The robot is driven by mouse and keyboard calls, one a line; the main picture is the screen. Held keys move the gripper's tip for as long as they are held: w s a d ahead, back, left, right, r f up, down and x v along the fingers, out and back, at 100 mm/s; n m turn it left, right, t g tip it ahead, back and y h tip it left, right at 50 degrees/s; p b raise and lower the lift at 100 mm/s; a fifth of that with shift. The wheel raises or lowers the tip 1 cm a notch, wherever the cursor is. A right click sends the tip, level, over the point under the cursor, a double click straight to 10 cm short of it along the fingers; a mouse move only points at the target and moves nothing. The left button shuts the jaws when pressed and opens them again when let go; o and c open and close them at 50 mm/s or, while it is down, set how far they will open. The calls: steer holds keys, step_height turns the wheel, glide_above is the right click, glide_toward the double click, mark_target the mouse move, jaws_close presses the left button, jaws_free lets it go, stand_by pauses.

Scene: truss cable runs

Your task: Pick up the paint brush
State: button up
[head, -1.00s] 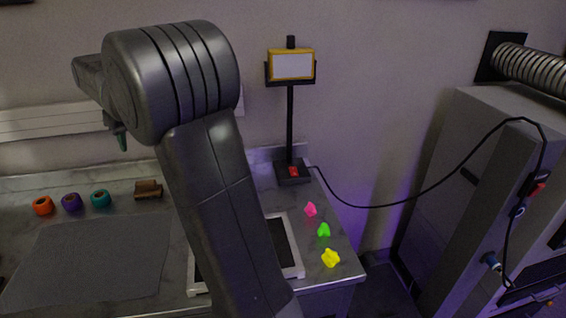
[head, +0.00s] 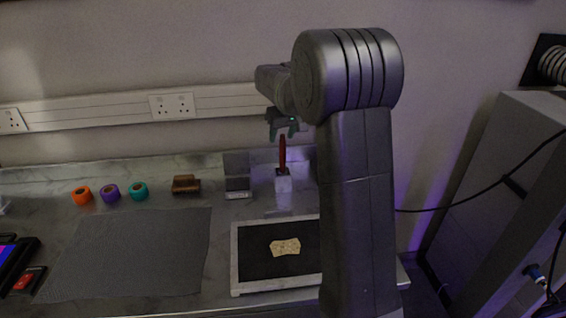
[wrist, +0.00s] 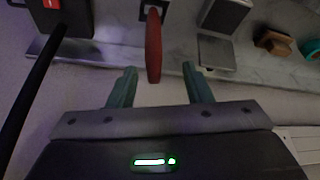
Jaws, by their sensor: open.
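The paint brush (head: 282,153) shows as a red handle standing upright in a small pale holder (head: 283,183) at the back of the bench. Its bristles are not visible. My gripper (head: 283,136) is open, pointing down, just at the top of the handle. In the wrist view, the red handle (wrist: 153,45) reaches in between the two green fingertips (wrist: 159,72), with a gap on each side. The fingers do not touch it there.
A grey block-like stand (head: 237,178) is just left of the holder. A brown wooden block (head: 186,185) and coloured tape rolls (head: 110,193) lie further left. A framed black tray (head: 236,262) with a tan piece (head: 285,247) lies in front. The wall is close behind.

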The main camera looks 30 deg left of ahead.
mark_target(282, 145)
steer(key=shift+w+d+p+x, duration=0.15)
steer(key=shift+p+x, duration=0.25)
steer(key=shift+x, duration=1.1)
steer(key=shift+w+d+p+x, duration=0.15)
steer(key=shift+p+x, duration=0.2)
steer(key=shift+x, duration=1.15)
jaws_close()
